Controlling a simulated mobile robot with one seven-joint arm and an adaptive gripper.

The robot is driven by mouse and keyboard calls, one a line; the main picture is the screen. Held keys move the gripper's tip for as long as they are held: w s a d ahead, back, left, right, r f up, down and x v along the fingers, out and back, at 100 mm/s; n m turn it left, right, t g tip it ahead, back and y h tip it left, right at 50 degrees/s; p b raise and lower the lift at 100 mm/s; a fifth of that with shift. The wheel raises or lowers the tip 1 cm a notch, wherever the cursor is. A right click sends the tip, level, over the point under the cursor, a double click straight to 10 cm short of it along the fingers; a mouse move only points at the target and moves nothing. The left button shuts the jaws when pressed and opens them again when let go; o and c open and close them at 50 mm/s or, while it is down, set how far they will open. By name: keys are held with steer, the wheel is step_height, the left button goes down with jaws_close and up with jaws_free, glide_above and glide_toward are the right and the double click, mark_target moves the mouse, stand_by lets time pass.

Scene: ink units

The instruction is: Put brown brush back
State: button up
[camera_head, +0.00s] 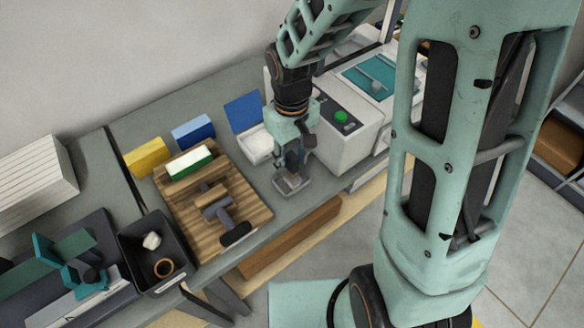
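A wooden board (250,207) lies on the grey bench. On it are a green-and-white block (189,163), a small brown block-shaped piece (207,195) and a dark grey T-shaped tool (221,213) with a black rounded end piece (236,234). I cannot tell for sure which of these, if any, is the brown brush. My gripper (291,177) points down just right of the board, over or at a small grey square object (293,186) on the bench. Its fingers are small and dark here, so their opening and any grip are unclear.
A white machine (345,145) with a green button stands right of my gripper. An open blue-lidded box (256,146) is behind it. Yellow (147,158) and blue (193,132) blocks stand behind the board. A black bin (133,246) with small items is at left.

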step_height(320, 180, up, 6)
steer(key=shift+r, duration=0.25)
stand_by(0.4)
